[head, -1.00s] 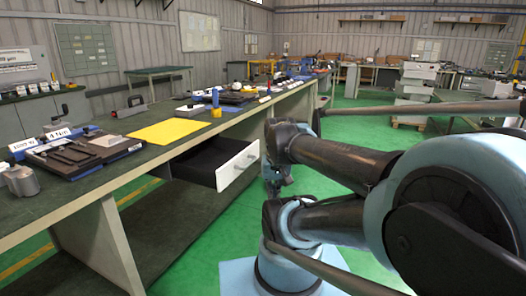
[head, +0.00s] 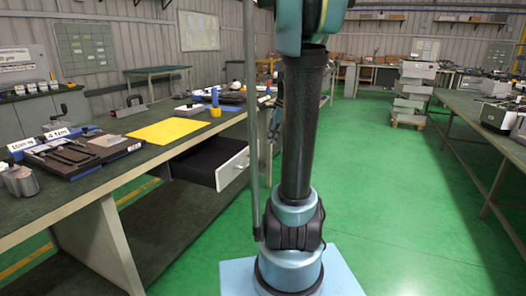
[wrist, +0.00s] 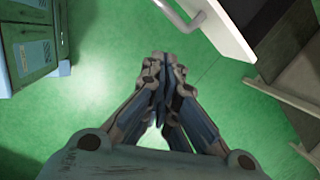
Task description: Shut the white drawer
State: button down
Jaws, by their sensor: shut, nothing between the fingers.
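The white drawer (head: 232,168) stands open in the head view, pulled out from under the near workbench, with its dark interior showing. Its white front faces right into the aisle and has a small handle. In the wrist view, the white drawer front (wrist: 226,24) and its grey handle are at the top, right of centre. My gripper (wrist: 161,65) is shut and empty in the wrist view, with its fingertips below and left of the handle in the picture, apart from it. In the head view my gripper is mostly hidden behind my upright arm.
The green workbench (head: 72,190) runs along the left, with a yellow mat (head: 168,131) and tools on top. Green floor (head: 390,210) lies open to the right. Another bench (head: 486,130) stands at far right. A grey-green cabinet (wrist: 33,40) shows at the wrist view's upper left.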

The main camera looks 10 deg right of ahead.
jog(key=w+d+f+m+y, duration=0.1)
jog(key=w+d+m, duration=0.45)
jog(key=w, duration=0.35)
jog(key=w+a+f, duration=0.4)
jog(key=a+f, duration=0.2)
jog(key=f, duration=0.3)
jog(key=shift+w+a+f, duration=0.2)
jog(key=shift+w+f, duration=0.05)
jog(key=shift+w, duration=0.15)
jog(key=shift+m, duration=0.25)
